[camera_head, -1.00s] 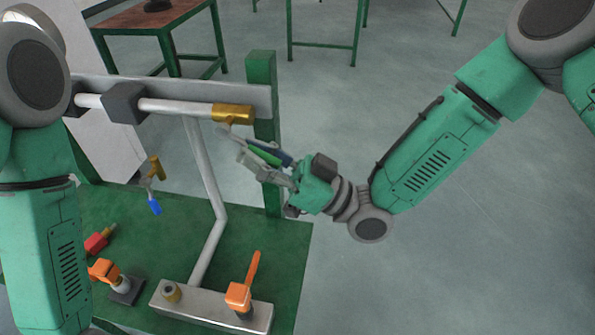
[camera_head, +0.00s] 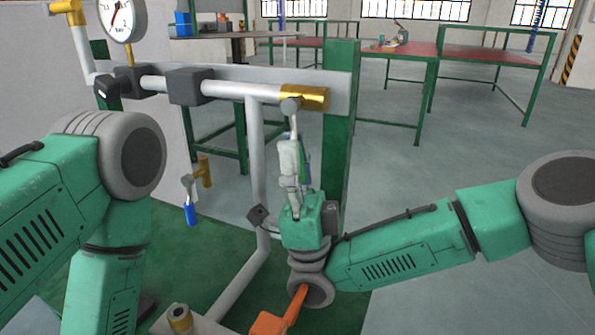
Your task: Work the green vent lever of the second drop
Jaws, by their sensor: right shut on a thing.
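The brass valve (camera_head: 308,97) sits at the right end of the upper white pipe. Its grey stem (camera_head: 292,107) points down from it. A narrow strip of the green vent lever (camera_head: 306,158) shows behind the fingers of my right gripper (camera_head: 291,160). These fingers point up, just below the brass valve, and are shut on the lever. They hide most of it. A second brass valve (camera_head: 203,170) with a blue lever (camera_head: 191,214) hangs further left. My left arm is at the left; its gripper is out of frame.
A green post (camera_head: 339,130) stands directly right of the brass valve. A pressure gauge (camera_head: 122,18) and dark pipe blocks are upper left. An orange lever (camera_head: 270,323) is below my right wrist. Tables (camera_head: 398,57) stand behind; the right floor is clear.

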